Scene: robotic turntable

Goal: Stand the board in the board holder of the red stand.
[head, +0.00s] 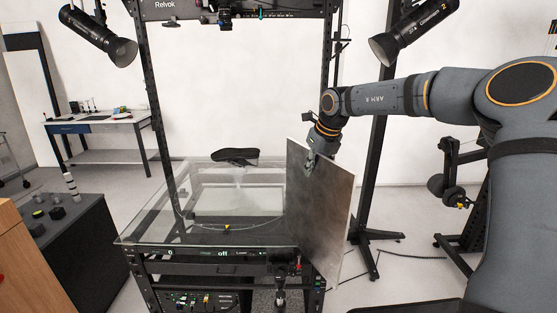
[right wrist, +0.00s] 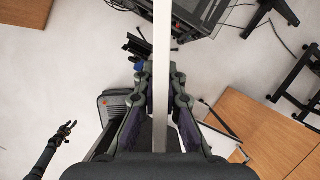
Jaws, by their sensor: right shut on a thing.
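The board (head: 320,207) is a flat grey panel with a pale edge. It hangs nearly upright at the right front of the glass-topped rig. My right gripper (head: 313,158) is shut on its upper edge. In the right wrist view the board shows edge-on as a pale strip (right wrist: 162,80) between the fingers of the right gripper (right wrist: 162,85). I cannot make out the red stand or its board holder; only a small red patch (head: 2,280) shows at the left edge of the head view.
A wooden cabinet (head: 35,270) and a dark low cabinet (head: 75,240) stand at the left. Black light stands are at the right. A white table (head: 100,120) is far back.

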